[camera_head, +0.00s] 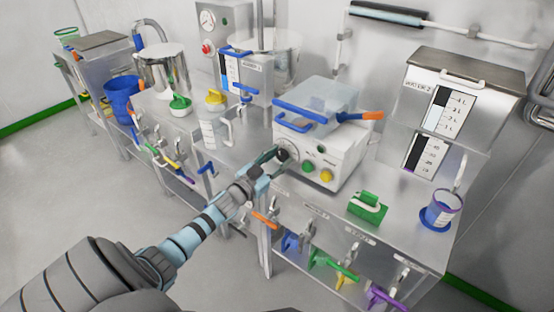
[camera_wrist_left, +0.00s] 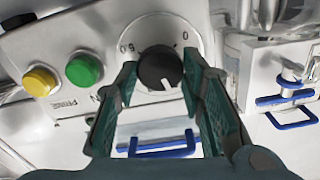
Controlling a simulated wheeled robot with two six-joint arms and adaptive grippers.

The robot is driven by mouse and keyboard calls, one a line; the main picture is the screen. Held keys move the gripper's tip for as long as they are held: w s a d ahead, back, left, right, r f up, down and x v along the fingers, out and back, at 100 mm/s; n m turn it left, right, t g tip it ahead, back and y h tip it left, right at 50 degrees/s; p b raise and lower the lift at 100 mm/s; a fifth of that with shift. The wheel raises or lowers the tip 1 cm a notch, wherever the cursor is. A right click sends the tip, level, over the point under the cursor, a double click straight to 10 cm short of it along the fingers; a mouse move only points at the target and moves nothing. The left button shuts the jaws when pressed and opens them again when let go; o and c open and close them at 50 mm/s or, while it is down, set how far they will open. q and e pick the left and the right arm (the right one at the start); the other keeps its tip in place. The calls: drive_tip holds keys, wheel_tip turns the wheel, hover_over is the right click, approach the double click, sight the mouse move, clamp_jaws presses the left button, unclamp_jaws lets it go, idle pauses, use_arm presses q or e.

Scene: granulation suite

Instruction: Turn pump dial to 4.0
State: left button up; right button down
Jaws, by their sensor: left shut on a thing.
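The pump (camera_head: 345,160) is a white box on the steel bench, with a green button (camera_head: 308,165) and a yellow button (camera_head: 326,175) on its front. Its black round dial (camera_head: 283,154) sits at the left of that front. My left gripper (camera_head: 277,156) has its fingers at the dial. In the left wrist view the dial (camera_wrist_left: 158,66) lies between the two green-lined fingertips, and my left gripper (camera_wrist_left: 161,72) is shut on it. The knob's white mark points to the lower right of that picture. Two scale figures show beside the knob; the rest are hidden. My right gripper is out of view.
A clear bin with blue handles (camera_head: 308,100) sits on top of the pump. A green-handled item (camera_head: 368,206) and a blue-and-purple cup (camera_head: 441,209) stand to the right. Several handled tools hang along the bench front.

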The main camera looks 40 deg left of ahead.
use_arm(q)
drive_tip(key=m, duration=0.4)
drive_tip(key=shift+f+b, duration=0.1)
drive_tip(key=shift+b, duration=0.2)
drive_tip(key=m+b, duration=0.1)
drive_tip(key=m, duration=0.3)
drive_tip(key=m+b, duration=0.2)
drive_tip(key=m, duration=0.3)
drive_tip(key=shift+f+m, duration=0.1)
drive_tip(key=shift+m, duration=0.2)
drive_tip(key=shift+m+b, duration=0.35)
drive_tip(key=shift+m, duration=1.75)
drive_tip(key=o, duration=1.1)
drive_tip(key=shift+o, duration=0.2)
